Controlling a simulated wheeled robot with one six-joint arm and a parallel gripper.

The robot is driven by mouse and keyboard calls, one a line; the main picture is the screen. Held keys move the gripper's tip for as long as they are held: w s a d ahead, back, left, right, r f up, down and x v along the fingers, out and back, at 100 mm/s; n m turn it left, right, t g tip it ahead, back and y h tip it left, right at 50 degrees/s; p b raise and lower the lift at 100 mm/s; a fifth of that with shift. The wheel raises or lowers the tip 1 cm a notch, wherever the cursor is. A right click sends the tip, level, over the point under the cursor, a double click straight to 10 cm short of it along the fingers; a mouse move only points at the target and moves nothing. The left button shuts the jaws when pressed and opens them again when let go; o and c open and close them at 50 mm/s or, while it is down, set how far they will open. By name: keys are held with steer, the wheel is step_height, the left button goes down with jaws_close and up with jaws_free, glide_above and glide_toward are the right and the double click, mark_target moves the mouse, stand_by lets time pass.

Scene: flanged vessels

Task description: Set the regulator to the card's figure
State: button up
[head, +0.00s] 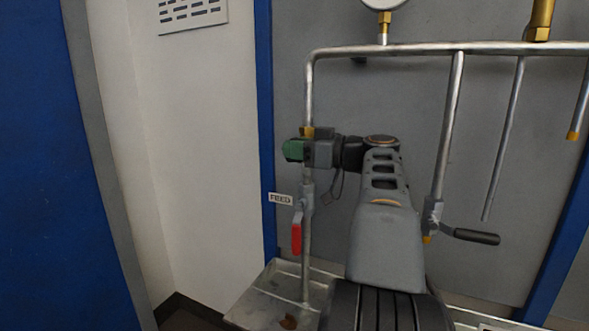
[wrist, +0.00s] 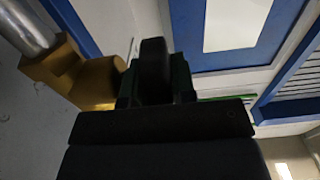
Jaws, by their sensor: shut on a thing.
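The brass regulator body (head: 307,132) sits on the left vertical pipe in the head view, and shows large at the left of the wrist view (wrist: 70,72). My gripper (head: 293,150) is beside it, reaching in from the right. In the wrist view my gripper (wrist: 155,88) is shut on a dark round knob (wrist: 153,62) next to the brass body. The knob's markings cannot be read. A round gauge (head: 384,3) stands on the top pipe, mostly cut off by the frame edge, so its reading is hidden. I cannot make out a card with a figure.
Below the regulator are a FEED label (head: 281,198) and a red valve handle (head: 297,232) hanging down. A black-handled valve (head: 470,236) is at right. The horizontal pipe (head: 420,49) crosses above my arm. A metal tray (head: 262,300) lies below.

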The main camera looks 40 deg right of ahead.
steer(key=shift+r+t+b, duration=0.15)
steer(key=shift+t+b, duration=0.25)
steer(key=shift+b, duration=0.15)
steer(key=o, duration=0.6)
steer(key=shift+s, duration=0.1)
steer(key=shift+o, duration=0.2)
steer(key=v, duration=1.3)
steer(key=shift+s+d+f, duration=0.2)
steer(key=shift+s+d, duration=0.05)
steer(key=shift+d, duration=0.05)
steer(key=shift+p, duration=0.3)
